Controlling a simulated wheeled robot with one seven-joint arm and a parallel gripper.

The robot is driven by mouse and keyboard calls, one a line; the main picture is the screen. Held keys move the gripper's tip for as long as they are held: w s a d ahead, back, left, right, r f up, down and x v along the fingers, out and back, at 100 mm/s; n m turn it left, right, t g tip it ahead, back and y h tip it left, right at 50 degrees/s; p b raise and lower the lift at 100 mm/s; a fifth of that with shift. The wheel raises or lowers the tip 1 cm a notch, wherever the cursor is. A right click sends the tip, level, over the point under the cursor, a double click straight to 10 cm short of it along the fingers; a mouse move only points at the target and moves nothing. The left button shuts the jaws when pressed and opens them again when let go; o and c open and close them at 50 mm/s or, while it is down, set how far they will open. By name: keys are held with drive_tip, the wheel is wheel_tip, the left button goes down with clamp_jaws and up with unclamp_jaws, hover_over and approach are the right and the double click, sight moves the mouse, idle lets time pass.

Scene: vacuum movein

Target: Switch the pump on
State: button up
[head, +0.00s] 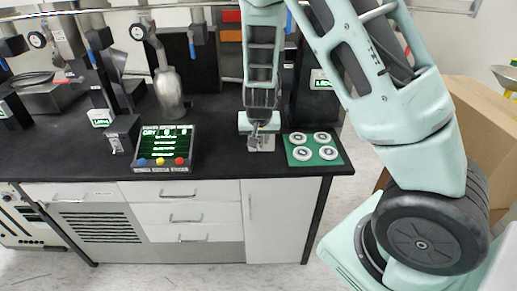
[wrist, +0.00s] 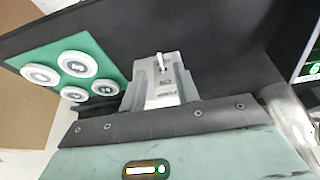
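A light grey switch box (head: 266,143) with a small toggle lever stands on the black bench, just below my gripper (head: 259,126) in the head view. In the wrist view the switch box (wrist: 165,95) lies straight ahead, its lever at the far end and small lettering on its face. My gripper (wrist: 161,84) looks open, with grey fingers apart on either side of the box's face. I cannot tell whether a finger touches the lever. The head view hides part of the box behind my gripper. No separate pump body can be made out for certain.
A green mat (head: 313,150) with several white discs lies right of the box. A display panel (head: 165,148) reading DRY, with coloured buttons, stands to the left. A metal flask (head: 170,95) and gauges stand behind it. A cardboard box (head: 478,120) is at the right.

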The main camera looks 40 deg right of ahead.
sight(258, 148)
drive_tip(key=shift+x, duration=2.1)
clamp_jaws()
